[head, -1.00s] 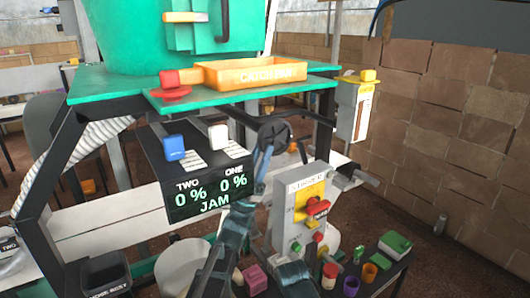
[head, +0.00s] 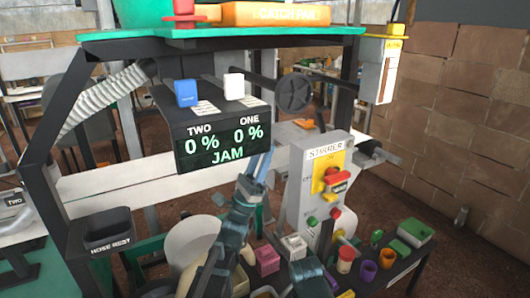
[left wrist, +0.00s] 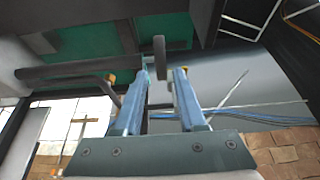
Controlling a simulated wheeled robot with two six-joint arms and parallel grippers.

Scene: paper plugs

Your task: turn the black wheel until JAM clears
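The black wheel (head: 294,93) sits on a dark rod right of the display box, below the green shelf. The display (head: 222,145) reads TWO 0 %, ONE 0 % and JAM in green. My left gripper (head: 262,160) is below and left of the wheel in the head view, apart from it in the picture. In the left wrist view its two blue fingers (left wrist: 160,100) stand apart with nothing between them. A dark disc, seemingly the wheel edge-on (left wrist: 159,58), shows beyond the fingertips. A teal arm part of mine shows at the head view's bottom; no right fingers are visible.
A blue block (head: 187,93) and a white block (head: 233,86) stand on the display box. The STIRRER panel (head: 316,195) with a red handle stands right of my left arm. Small coloured containers crowd the lower right. The orange catch pail (head: 275,14) sits on the shelf above.

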